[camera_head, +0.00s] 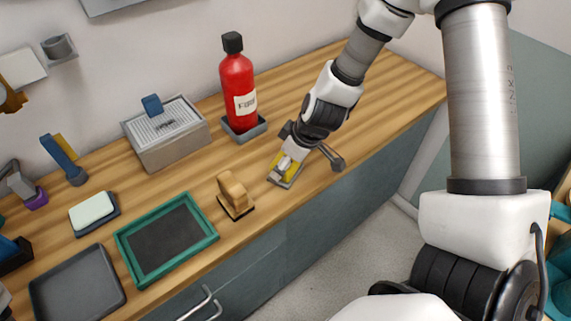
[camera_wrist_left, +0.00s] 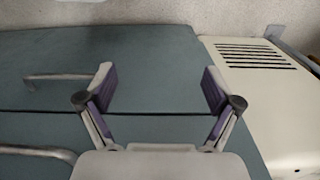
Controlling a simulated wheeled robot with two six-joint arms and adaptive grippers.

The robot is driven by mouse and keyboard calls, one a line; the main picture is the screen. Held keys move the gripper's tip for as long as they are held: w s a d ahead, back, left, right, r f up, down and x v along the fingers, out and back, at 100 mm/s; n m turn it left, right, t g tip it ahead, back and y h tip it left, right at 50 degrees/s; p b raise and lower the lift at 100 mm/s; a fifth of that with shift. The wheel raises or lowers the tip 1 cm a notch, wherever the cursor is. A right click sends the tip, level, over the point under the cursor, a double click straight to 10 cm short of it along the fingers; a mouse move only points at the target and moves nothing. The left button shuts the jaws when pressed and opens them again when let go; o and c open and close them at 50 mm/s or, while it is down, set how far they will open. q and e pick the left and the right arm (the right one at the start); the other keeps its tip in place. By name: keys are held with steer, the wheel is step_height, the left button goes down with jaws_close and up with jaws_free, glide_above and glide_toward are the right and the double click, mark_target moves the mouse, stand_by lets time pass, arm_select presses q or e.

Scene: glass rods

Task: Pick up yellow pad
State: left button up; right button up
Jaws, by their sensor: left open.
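The yellow pad (camera_head: 276,177) sits in a small grey holder (camera_head: 288,184) near the front edge of the wooden counter, right of the middle in the head view. My right gripper (camera_head: 287,162) points down at the pad, right over it, and hides part of it. Its fingertips are too small and covered to tell whether they grip the pad. My left gripper (camera_wrist_left: 158,84) shows in the left wrist view, open and empty, in front of a teal cabinet face, away from the pad.
A red bottle (camera_head: 237,82) stands in a tray just behind the pad. The counter (camera_head: 378,95) is clear at the right. A vented cream box (camera_wrist_left: 285,110) is right of my left gripper.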

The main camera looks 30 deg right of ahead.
mark_target(280, 158)
step_height(280, 158, up, 4)
steer(key=p, duration=0.3)
steer(key=shift+p, duration=0.4)
steer(key=s+b, duration=0.1)
steer(key=s+a, duration=0.1)
steer(key=s, duration=0.1)
steer(key=s+a+b, duration=0.1)
steer(key=s, duration=0.1)
steer(key=shift+f+b, duration=0.25)
steer(key=shift+b, duration=0.1)
steer(key=s+a+p, duration=0.2)
steer(key=s+p, duration=0.3)
steer(key=p, duration=0.5)
steer(key=s+a+r+p, duration=0.1)
steer(key=s+p, duration=0.3)
steer(key=p, duration=0.6)
steer(key=shift+s+a+r, duration=0.2)
steer(key=shift+s+a, duration=0.15)
steer(key=shift+a, duration=0.4)
